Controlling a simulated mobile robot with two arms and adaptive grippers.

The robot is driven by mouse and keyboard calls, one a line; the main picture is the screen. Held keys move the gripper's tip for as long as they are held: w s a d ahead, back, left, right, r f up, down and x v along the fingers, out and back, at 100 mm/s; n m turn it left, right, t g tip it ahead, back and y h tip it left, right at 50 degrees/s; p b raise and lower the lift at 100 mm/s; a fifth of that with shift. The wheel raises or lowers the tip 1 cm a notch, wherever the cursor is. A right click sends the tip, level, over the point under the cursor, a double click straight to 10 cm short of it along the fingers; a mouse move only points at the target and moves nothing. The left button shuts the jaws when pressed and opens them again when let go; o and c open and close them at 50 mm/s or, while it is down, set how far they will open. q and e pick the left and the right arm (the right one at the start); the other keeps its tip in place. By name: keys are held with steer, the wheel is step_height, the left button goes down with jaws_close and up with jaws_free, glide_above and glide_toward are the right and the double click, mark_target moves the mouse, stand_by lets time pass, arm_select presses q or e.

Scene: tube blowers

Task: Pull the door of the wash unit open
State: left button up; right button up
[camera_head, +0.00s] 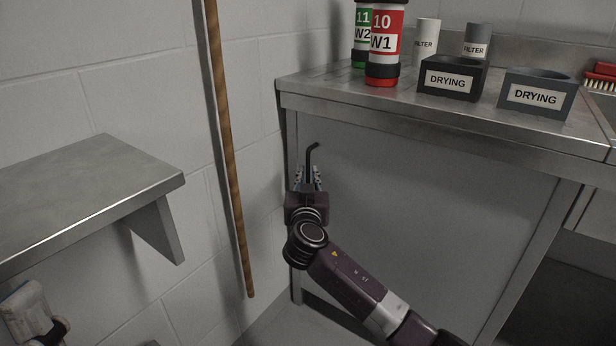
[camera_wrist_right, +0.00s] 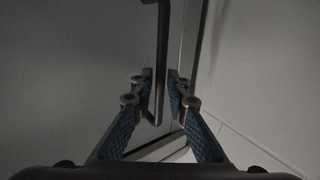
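The wash unit (camera_head: 430,110) is a steel counter with a broad grey door (camera_head: 420,220) in its front. A dark bar handle (camera_head: 312,150) with a bent top stands near the door's left edge. My right gripper (camera_head: 308,175) is at this handle, its fingers pointing up and away. In the right wrist view the handle (camera_wrist_right: 161,60) runs between the two fingers of the gripper (camera_wrist_right: 160,78), which stand apart with narrow gaps beside it. The door looks closed. The handle's lower part is hidden by the gripper in the head view. My left gripper is out of view.
Red bottle W1 (camera_head: 384,45), green bottle W2 (camera_head: 361,35) and two drying blocks (camera_head: 452,78) (camera_head: 537,93) stand on the counter. A wooden pole (camera_head: 228,140) leans by the wall at left. A steel shelf (camera_head: 80,190) juts out at far left.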

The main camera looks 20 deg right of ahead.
steer(key=shift+w+d, duration=0.15)
steer(key=shift+w, duration=0.15)
jaws_close()
